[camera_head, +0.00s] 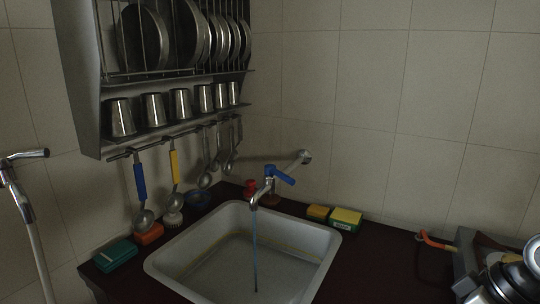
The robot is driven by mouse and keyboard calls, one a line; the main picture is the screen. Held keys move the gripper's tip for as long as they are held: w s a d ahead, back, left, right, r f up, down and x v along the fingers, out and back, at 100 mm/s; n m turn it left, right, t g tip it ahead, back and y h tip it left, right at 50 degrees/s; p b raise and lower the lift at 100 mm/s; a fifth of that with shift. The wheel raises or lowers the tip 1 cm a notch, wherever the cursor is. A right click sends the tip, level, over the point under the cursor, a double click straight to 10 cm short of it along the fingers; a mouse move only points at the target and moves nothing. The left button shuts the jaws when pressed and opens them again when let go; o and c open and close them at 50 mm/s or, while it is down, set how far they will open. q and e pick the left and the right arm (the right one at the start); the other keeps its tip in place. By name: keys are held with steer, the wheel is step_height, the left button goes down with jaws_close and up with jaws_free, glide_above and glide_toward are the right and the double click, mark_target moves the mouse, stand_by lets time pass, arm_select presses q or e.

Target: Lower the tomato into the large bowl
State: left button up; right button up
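I cannot make out a tomato or a large bowl in this view. A small red object (250,187) stands at the back of the counter behind the tap; it is too small to tell what it is. A small dark blue round item (199,197), perhaps a little bowl, sits on the counter under the hanging ladles. Neither of my grippers shows in the head view.
A sink (160,267) is set in the dark counter (375,262), under a running blue-handled tap (267,184). Sponges (345,218) lie behind it. A steel rack (180,75) holds plates and cups. A stove with shiny metalware (515,280) is at right.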

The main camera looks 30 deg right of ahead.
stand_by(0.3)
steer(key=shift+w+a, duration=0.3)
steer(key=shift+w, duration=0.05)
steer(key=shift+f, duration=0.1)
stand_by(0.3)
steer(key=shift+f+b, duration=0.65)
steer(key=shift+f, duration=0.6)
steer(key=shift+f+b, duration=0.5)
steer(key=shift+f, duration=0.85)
